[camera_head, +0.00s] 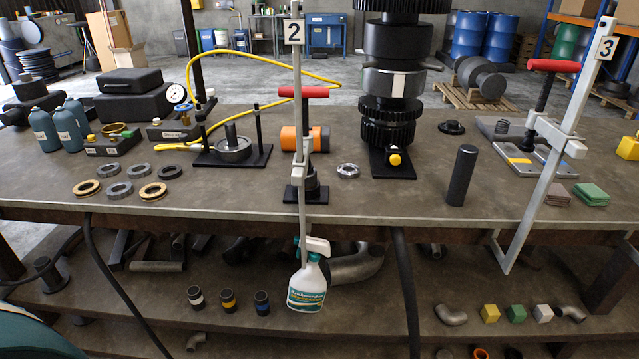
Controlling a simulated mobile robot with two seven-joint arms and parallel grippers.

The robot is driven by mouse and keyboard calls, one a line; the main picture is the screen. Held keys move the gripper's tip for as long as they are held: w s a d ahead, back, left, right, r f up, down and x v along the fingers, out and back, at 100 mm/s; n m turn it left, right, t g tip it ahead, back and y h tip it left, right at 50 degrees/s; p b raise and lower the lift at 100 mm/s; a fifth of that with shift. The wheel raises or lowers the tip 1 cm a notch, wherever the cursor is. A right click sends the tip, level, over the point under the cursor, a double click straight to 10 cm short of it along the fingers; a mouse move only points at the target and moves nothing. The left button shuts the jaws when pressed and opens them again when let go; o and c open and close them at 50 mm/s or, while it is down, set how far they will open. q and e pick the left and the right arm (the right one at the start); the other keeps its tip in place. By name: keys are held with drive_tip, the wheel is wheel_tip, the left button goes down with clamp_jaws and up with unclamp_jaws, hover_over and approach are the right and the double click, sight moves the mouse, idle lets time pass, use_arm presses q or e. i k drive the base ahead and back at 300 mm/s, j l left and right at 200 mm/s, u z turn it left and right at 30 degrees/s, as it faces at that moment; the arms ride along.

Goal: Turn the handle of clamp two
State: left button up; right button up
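Clamp two (299,140) stands upright at the front edge of the workbench, in the middle of the camera_head view. Its long grey bar carries a white plate with the number 2 (294,31) at the top. Its red T-handle (303,92) lies roughly level across the bar. The screw foot below the handle sits by a dark block on the bench; exact contact is hard to tell. Neither of my grippers shows in this view.
Clamp three (553,150) leans at the right with its own red handle (554,66). A black gear stack (391,80) stands right of clamp two. A yellow hose (245,54) passes behind it. A spray bottle (307,285) is below the bench edge. Several rings lie left.

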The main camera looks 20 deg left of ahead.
sight(308, 93)
drive_tip(key=j+z, duration=0.1)
drive_tip(key=j, duration=0.25)
drive_tip(key=k+j+z, duration=0.15)
drive_tip(key=j, duration=0.2)
drive_tip(key=j+z, duration=0.1)
drive_tip(key=j, duration=0.25)
drive_tip(key=k+j, duration=0.1)
drive_tip(key=j, duration=0.3)
drive_tip(key=k+j, duration=0.15)
drive_tip(key=j, duration=0.2)
drive_tip(key=k+j, duration=0.15)
drive_tip(key=j, duration=0.25)
